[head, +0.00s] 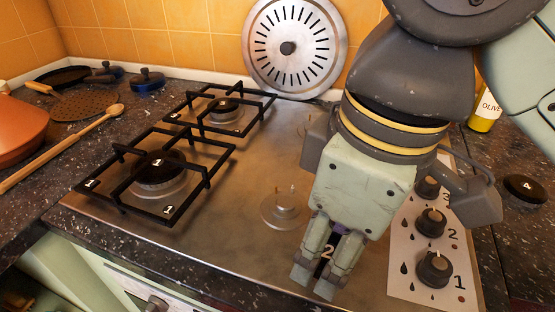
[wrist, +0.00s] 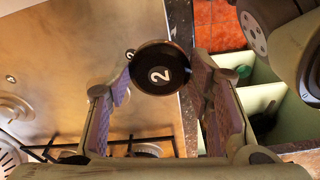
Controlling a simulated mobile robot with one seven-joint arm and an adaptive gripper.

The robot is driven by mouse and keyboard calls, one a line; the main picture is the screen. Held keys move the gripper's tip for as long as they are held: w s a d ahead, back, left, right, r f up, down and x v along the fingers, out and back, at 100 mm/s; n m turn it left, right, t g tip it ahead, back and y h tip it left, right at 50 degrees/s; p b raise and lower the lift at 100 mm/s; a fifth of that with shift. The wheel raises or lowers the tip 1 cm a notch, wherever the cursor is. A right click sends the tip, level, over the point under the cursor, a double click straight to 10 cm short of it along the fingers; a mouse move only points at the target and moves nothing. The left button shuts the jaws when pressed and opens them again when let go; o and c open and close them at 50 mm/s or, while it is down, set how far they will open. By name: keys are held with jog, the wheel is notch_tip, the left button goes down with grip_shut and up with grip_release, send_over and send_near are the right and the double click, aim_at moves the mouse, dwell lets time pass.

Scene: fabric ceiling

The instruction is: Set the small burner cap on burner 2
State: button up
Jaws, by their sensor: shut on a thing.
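My gripper (head: 314,284) points down over the front of the steel hob and is shut on a black round burner cap (wrist: 160,80) marked 2. In the wrist view the cap sits between the two fingertips. In the head view the fingers mostly hide it, and only a dark part with a 2 (head: 328,254) shows. A bare burner base (head: 287,212) without grate or cap lies left of and behind my fingers. I cannot read a number on it. Another small dark spot marked 2 (wrist: 130,54) shows just behind the cap in the wrist view.
Two black grates (head: 146,214) (head: 263,97) stand over capped burners on the left. Knobs (head: 434,268) line the right side. A black cap marked 4 (head: 525,188) lies on the right counter. A slotted round metal disc (head: 290,75) leans on the back wall.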

jog(key=p, duration=0.1)
send_over(286, 201)
jog(key=shift+s+d+f, duration=0.15)
jog(key=shift+s+f, duration=0.1)
jog(key=shift+f, duration=0.35)
jog(key=shift+w+f, duration=0.1)
jog(key=shift+w, duration=0.05)
jog(key=shift+f, duration=0.3)
jog(key=shift+f+p, duration=0.4)
jog(key=shift+f, duration=1.05)
jog(key=shift+f, duration=0.55)
jog(key=o, duration=1.1)
jog(key=shift+r, duration=0.15)
